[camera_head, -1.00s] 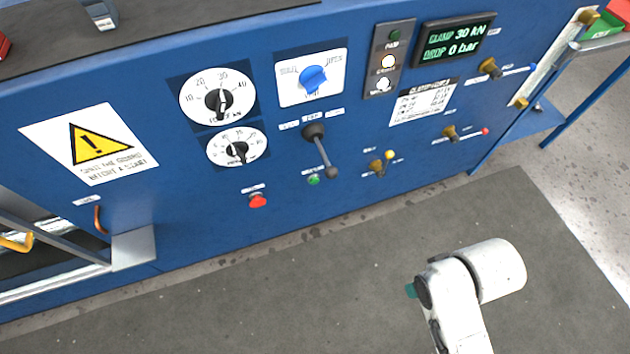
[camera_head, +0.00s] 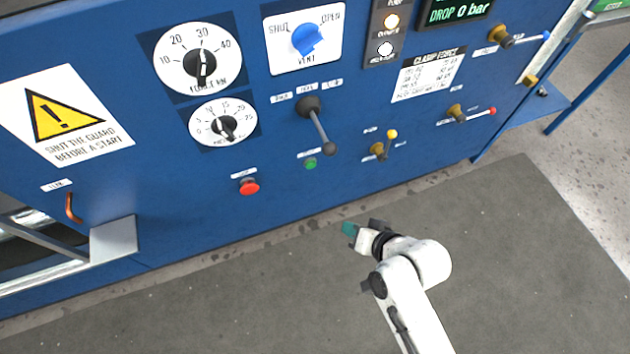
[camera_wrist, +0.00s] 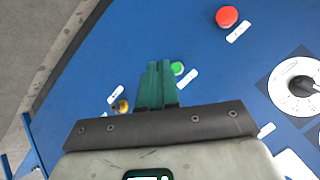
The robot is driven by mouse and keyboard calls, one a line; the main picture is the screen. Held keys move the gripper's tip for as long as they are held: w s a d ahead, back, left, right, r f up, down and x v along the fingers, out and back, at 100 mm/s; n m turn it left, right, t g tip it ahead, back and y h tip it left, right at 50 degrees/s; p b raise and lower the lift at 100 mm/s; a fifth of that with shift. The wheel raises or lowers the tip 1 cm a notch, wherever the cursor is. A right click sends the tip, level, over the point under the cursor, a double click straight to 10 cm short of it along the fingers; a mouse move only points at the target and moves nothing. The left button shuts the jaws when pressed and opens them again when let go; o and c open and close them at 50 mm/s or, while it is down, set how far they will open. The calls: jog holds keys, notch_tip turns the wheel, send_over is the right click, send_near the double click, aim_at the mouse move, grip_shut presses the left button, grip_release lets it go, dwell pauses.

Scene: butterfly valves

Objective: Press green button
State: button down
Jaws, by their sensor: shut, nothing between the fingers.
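The green button (camera_head: 310,163) is a small round push button low on the blue panel, under the lever with the dark ball. In the wrist view the green button (camera_wrist: 178,68) shows just beyond and to the right of my fingertips, partly beside them. My gripper (camera_head: 348,229) has teal fingers and is below and to the right of the button in the head view, apart from the panel as far as I can tell. In the wrist view my gripper (camera_wrist: 160,66) is shut and empty, its fingers together and pointing toward the panel.
A red button (camera_head: 249,187) is left of the green one. A black lever (camera_head: 318,128) hangs just above it. A yellow-tipped valve (camera_head: 380,149) is to the right, with a red-tipped valve (camera_head: 458,113) farther right. The grey floor mat (camera_head: 230,300) is clear.

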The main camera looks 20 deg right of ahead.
aim_at(311, 167)
jog(key=w+a+f+m+t+h+b, duration=0.1)
jog(key=w+f+m+t+h+b, duration=0.2)
jog(key=w+f+m+t+b, duration=0.4)
jog(key=f+m+t+b, duration=0.1)
jog(key=m+t+b, duration=0.1)
jog(key=m, duration=0.3)
jog(key=shift+w+a+f+m, duration=0.2)
jog(key=shift+w+f+m, duration=0.1)
jog(key=shift+f, duration=0.05)
jog(key=shift+w, duration=0.1)
jog(key=w, duration=1.3)
jog(key=shift+w+a+b, duration=0.3)
jog(key=shift+w, duration=0.1)
